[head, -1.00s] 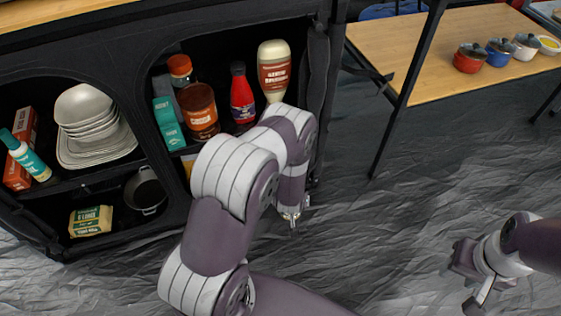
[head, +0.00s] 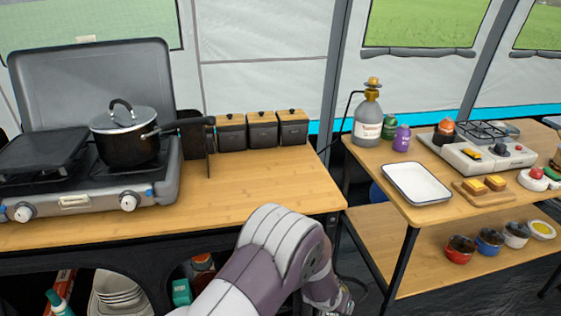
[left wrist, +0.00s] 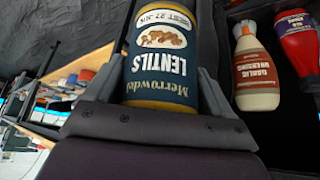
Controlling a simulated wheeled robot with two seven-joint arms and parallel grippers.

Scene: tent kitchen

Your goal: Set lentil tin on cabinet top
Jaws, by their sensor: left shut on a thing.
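The lentil tin (left wrist: 160,55), with a dark blue label reading "LENTILS" and yellow edges, shows upside down in the left wrist view. My left gripper (left wrist: 165,75) is shut on it, one finger on each side. In the head view my left arm covers the front of the cabinet and the tin is hidden. The wooden cabinet top (head: 255,190) lies above and beyond the arm, with a clear stretch at its right half. My right gripper is out of the head view.
A camping stove (head: 85,195) with a lidded pot (head: 130,135) stands on the cabinet top's left. Several dark canisters (head: 262,130) line its back edge. A garlic bottle (left wrist: 257,70) and a red bottle (left wrist: 300,50) are beside the tin. A second table (head: 450,210) stands right.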

